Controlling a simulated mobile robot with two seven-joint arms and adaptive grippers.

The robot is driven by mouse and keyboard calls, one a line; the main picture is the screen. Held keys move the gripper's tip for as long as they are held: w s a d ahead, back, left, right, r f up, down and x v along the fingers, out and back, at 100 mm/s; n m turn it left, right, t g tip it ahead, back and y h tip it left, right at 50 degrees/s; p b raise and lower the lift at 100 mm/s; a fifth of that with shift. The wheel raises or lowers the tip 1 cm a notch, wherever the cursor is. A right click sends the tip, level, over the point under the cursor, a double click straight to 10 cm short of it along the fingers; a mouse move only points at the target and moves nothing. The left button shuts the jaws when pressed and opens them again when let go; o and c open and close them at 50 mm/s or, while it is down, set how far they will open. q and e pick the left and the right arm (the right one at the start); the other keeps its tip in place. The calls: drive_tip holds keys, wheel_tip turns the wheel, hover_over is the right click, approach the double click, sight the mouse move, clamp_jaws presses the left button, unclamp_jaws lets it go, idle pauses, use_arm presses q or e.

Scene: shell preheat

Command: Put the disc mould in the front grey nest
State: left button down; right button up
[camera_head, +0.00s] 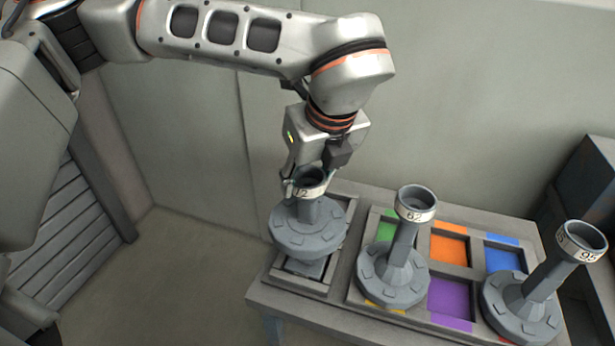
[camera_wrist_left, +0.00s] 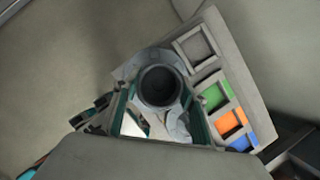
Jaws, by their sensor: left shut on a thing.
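The disc mould (camera_head: 308,233) is a grey round disc with an upright neck and a pale collar marked 12. My left gripper (camera_head: 306,184) is shut on the top of its neck and holds it upright. In the left wrist view, the neck's round opening (camera_wrist_left: 160,85) shows between the fingers. A grey square part shows under the disc. I cannot tell whether the mould touches the nest. My right gripper is not in view.
Orange (camera_head: 449,250), purple (camera_head: 450,297) and blue (camera_head: 502,258) nests are open. A rear grey nest (camera_wrist_left: 195,46) is empty in the wrist view.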

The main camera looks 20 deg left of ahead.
use_arm(q)
drive_tip(key=shift+f, duration=0.1)
drive_tip(key=c, duration=1.2)
unclamp_jaws()
drive_tip(key=shift+d+r, duration=0.1)
drive_tip(key=shift+r, duration=0.3)
drive_tip(key=v, duration=1.1)
drive_tip(key=shift+s+d+r+b, duration=0.1)
drive_tip(key=shift+s+r+b, duration=0.1)
drive_tip(key=shift+b, duration=0.1)
